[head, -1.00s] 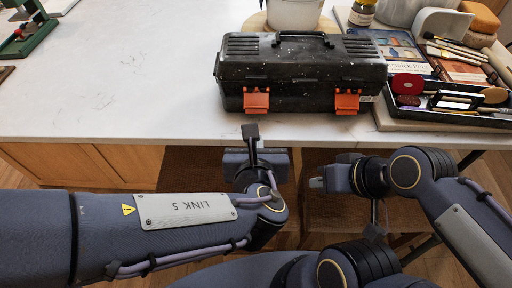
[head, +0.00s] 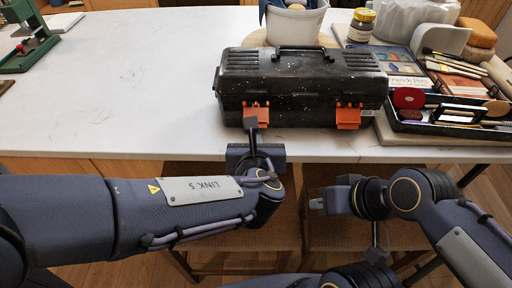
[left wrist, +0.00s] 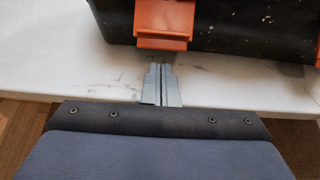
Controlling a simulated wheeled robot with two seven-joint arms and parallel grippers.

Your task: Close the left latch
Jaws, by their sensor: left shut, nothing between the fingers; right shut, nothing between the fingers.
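A black speckled toolbox (head: 300,92) stands near the front edge of the counter with its lid down. Its left latch (head: 262,112) and right latch (head: 348,118) are orange and hang on the front face. The left latch fills the top middle of the left wrist view (left wrist: 163,20), with its lower lip sticking outward. My left gripper (left wrist: 162,68) is shut and empty, its fingertips just below the left latch in that view, with a small gap. My right gripper (head: 316,203) is shut and empty, away from the box in front of the counter.
The white counter (head: 120,90) is clear left of the toolbox. A black tray (head: 450,130) of tools stands close on the right, with books and brushes behind. A white pot (head: 294,24) and a jar (head: 361,26) stand behind the box. Stools are below the counter edge.

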